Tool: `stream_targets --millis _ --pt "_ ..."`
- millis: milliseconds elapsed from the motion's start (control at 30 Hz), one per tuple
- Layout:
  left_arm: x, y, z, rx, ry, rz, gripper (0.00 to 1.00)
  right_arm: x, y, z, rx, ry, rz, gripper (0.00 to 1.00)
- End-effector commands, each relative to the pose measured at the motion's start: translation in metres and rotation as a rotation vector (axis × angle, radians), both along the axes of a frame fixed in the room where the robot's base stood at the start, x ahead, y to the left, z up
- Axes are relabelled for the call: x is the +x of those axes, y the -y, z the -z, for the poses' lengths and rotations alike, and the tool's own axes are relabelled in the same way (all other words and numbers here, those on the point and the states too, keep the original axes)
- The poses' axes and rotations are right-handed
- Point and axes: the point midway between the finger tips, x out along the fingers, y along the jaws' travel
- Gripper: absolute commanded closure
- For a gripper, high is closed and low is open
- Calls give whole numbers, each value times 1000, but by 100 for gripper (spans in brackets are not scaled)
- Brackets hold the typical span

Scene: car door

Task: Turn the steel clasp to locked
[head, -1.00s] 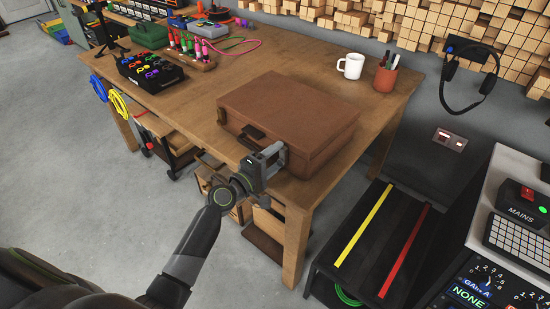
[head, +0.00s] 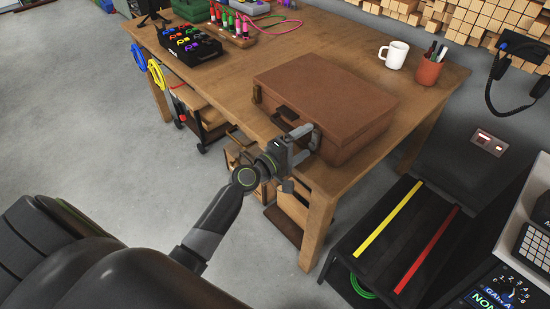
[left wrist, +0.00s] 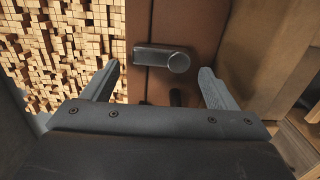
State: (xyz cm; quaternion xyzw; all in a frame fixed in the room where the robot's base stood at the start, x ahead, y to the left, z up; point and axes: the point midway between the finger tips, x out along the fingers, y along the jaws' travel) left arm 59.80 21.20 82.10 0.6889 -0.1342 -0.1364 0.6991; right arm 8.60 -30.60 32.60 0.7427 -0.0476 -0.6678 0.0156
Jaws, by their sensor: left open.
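A brown suitcase (head: 330,95) lies flat on the wooden table, its dark handle (head: 286,116) facing me. The steel clasp (left wrist: 162,58) is a grey bar with a round knob at its right end, on the brown case front in the left wrist view. It lies crosswise over the dark seam. My left gripper (head: 309,134) is at the right part of the case front in the head view and hides the clasp there. In the left wrist view my left gripper (left wrist: 159,80) is open, its fingers either side of the clasp, with visible gaps. My right gripper is not in view.
The wooden table (head: 225,85) has free room left of the case. A white mug (head: 393,55) and a pen cup (head: 429,70) stand behind it. A black case (head: 182,46) with coloured knobs is at the far left. A dark bench (head: 400,240) stands right of the table.

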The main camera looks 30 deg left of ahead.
Motion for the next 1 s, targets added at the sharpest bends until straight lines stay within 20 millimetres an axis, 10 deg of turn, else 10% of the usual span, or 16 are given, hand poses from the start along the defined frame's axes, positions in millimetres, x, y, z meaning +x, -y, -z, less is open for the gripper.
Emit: stream_targets --millis 600,1000 --pt "-123 -49 3 3 -4 1 20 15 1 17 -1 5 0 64" --pt "-149 -60 1 -1 -3 0 20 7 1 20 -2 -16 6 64"
